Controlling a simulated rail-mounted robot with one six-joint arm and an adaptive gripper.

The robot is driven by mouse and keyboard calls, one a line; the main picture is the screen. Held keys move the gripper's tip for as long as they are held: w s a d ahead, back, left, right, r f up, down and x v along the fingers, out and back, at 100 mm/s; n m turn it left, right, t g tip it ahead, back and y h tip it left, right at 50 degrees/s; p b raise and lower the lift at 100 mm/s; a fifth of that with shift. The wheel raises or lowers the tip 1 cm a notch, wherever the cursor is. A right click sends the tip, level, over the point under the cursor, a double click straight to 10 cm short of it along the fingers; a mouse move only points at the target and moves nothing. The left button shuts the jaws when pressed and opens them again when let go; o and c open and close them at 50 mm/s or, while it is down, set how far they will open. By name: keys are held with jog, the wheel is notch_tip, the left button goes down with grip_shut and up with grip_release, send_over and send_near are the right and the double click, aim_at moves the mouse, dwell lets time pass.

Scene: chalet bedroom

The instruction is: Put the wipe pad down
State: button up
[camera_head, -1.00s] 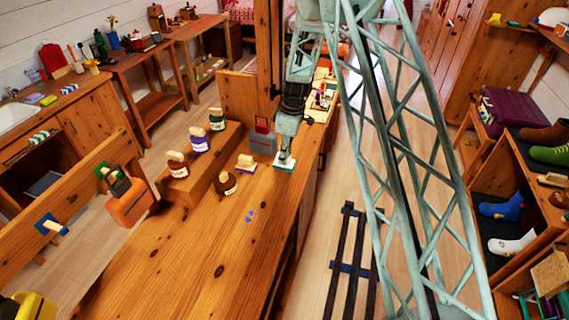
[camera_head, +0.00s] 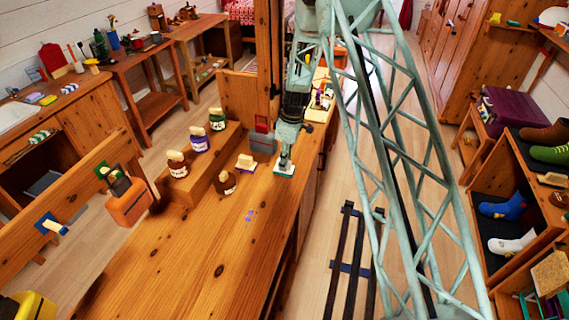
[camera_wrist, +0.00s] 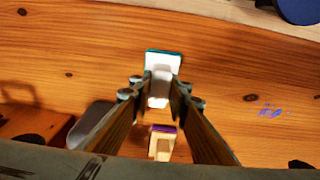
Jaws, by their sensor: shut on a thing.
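The wipe pad (camera_wrist: 163,62), white with a teal edge, is between the fingertips of my gripper (camera_wrist: 161,92) in the wrist view. In the head view the wipe pad (camera_head: 284,169) is at the lower end of my gripper (camera_head: 285,158), over the right part of the wooden bench top (camera_head: 215,245). My gripper points down and is shut on the pad's white upper part. I cannot tell whether the pad touches the wood.
Several jars stand on a wooden step. A grey-and-red box (camera_head: 262,138) is behind. Blue-purple marks (camera_head: 249,215) lie on the clear front bench top.

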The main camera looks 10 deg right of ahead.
jog(key=o, duration=0.9)
jog(key=shift+o, duration=0.2)
jog(key=shift+r, duration=0.1)
notch_tip(320, 180, up, 12)
jog(key=d, duration=0.1)
jog(key=shift+s, duration=0.4)
jog(key=shift+d+r, duration=0.1)
dwell(0.5)
